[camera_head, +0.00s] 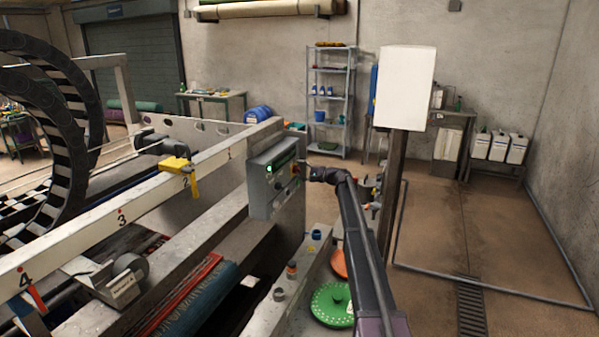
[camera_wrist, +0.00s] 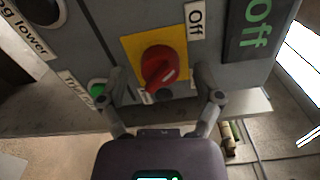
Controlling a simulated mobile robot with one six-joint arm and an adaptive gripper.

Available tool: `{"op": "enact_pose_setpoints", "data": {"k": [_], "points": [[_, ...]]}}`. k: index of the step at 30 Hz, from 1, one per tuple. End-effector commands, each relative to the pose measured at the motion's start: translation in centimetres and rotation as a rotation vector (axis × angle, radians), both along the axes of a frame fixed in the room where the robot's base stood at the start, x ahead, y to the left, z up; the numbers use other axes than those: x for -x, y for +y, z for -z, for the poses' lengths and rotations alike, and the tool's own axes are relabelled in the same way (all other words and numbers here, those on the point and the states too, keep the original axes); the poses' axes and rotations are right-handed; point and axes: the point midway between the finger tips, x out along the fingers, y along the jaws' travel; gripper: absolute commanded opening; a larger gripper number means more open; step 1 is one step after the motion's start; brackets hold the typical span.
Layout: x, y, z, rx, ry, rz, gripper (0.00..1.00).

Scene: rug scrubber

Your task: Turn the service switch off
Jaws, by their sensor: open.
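The service switch (camera_wrist: 160,68) is a red rotary knob on a yellow plate on a grey control panel. The switch is mostly hidden there.
A green button (camera_wrist: 98,89) is close to the left finger. A display reading "off" (camera_wrist: 258,22) is at the upper right. A white panel on a post (camera_head: 405,88) stands right of my arm. The floor at the right is mostly clear.

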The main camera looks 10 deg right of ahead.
Motion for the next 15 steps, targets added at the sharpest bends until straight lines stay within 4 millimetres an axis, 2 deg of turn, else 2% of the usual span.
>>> {"op": "enact_pose_setpoints", "data": {"k": [8,15], "points": [[0.9,-1.1,0.0,0.000,0.000,0.000,0.84],[2.9,-3.8,0.0,0.000,0.000,0.001,0.84]]}}
